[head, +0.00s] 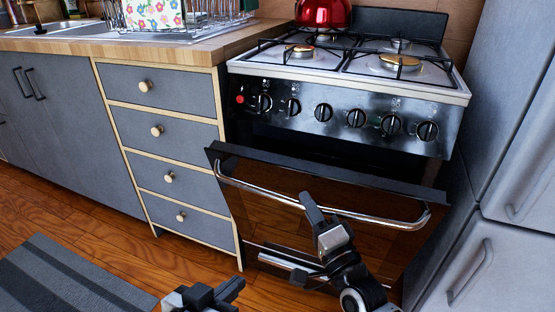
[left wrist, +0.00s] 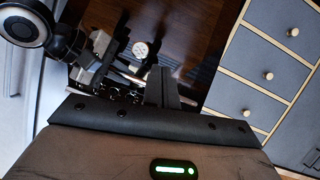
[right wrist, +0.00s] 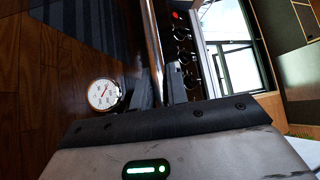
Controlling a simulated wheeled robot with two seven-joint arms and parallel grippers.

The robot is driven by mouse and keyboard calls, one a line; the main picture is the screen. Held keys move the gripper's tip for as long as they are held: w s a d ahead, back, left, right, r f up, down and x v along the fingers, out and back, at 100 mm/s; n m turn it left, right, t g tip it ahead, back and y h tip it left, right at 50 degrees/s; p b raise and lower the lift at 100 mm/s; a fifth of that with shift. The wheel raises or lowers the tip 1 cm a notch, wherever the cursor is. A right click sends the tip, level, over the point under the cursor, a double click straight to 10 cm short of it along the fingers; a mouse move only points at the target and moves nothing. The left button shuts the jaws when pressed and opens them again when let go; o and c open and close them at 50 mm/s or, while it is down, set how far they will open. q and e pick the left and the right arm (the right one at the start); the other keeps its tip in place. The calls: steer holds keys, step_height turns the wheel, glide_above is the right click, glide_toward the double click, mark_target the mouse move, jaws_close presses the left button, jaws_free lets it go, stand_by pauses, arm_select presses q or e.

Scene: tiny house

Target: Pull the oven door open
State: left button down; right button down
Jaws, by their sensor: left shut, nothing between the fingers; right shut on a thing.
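The oven door (head: 290,222) is a dark glass panel with a curved metal handle bar (head: 385,219) across it. Its top edge leans out from the oven (head: 345,95), leaving a dark gap under the knob panel. In the right wrist view the bar (right wrist: 154,45) runs between the fingers (right wrist: 160,88). My left gripper (head: 232,285) is shut and empty, low in front of the drawers and apart from the door; its fingers also show in the left wrist view (left wrist: 161,88).
A drawer unit (head: 170,135) with round knobs stands left of the oven. A grey fridge (head: 490,230) stands close on the right. A red kettle (head: 322,13) sits on the stove. A striped rug (head: 65,285) lies on the wooden floor at lower left.

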arm_select(q)
steer(key=w+a+r+n+y, duration=0.1)
steer(key=w+a+r, duration=0.15)
steer(key=w, duration=0.35)
steer(key=w+a+r, duration=0.2)
steer(key=w+r, duration=0.1)
steer(key=w, duration=0.4)
arm_select(e)
steer(key=shift+w+d, duration=0.1)
arm_select(q)
step_height(320, 180, up, 12)
steer(key=g, duration=0.2)
glide_above(260, 150)
steer(key=a, duration=0.4)
steer(key=shift+s+d+f+y, duration=0.15)
steer(key=shift+s+y, duration=0.15)
steer(key=shift+s, duration=0.15)
steer(key=d+r+m+g+y, duration=0.2)
steer(key=d+r+g, duration=0.1)
steer(key=r+g, duration=0.15)
steer(key=w+x, duration=0.1)
steer(key=x, duration=0.9)
steer(key=shift+t, duration=0.35)
steer(key=shift+s+a, duration=0.25)
steer(key=shift+s, duration=0.4)
steer(key=shift+s+a, duration=0.2)
steer(key=shift+s, duration=0.5)
steer(key=shift+s+a, duration=0.25)
steer(key=shift+s, duration=0.4)
steer(key=shift+s, duration=0.1)
